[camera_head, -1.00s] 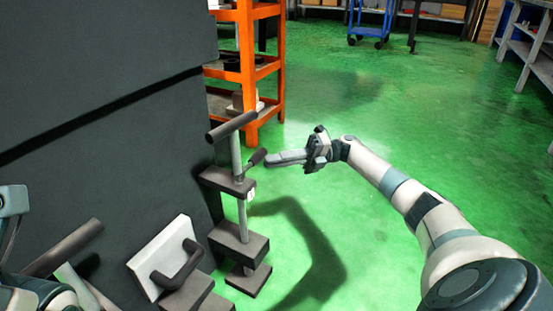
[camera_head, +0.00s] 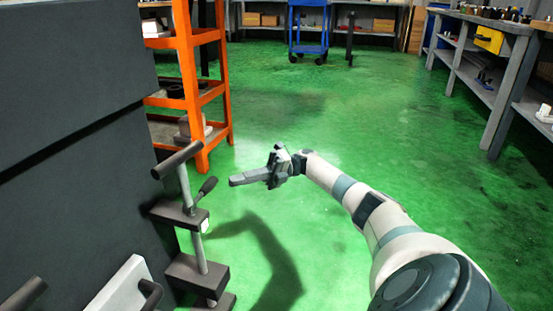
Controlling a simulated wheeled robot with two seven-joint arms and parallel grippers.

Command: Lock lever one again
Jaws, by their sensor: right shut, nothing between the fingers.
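A clamp-like fixture stands at the side of the dark machine, with a metal post (camera_head: 185,186) and a dark T-bar (camera_head: 177,160) across its top. A short dark lever (camera_head: 206,189) rises from its upper block (camera_head: 178,214), tilted up to the right. Which part is lever one is not marked. My right gripper (camera_head: 235,181) is shut and empty. Its fingertips point left at the short lever's knob, with a small gap between them in the picture. My left gripper is out of view.
The dark machine body (camera_head: 75,130) fills the left side. A white plate (camera_head: 118,288) with a dark handle and another dark bar (camera_head: 22,296) are at the lower left. An orange shelf (camera_head: 187,90) stands behind the fixture. Green floor (camera_head: 400,130) is open to the right.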

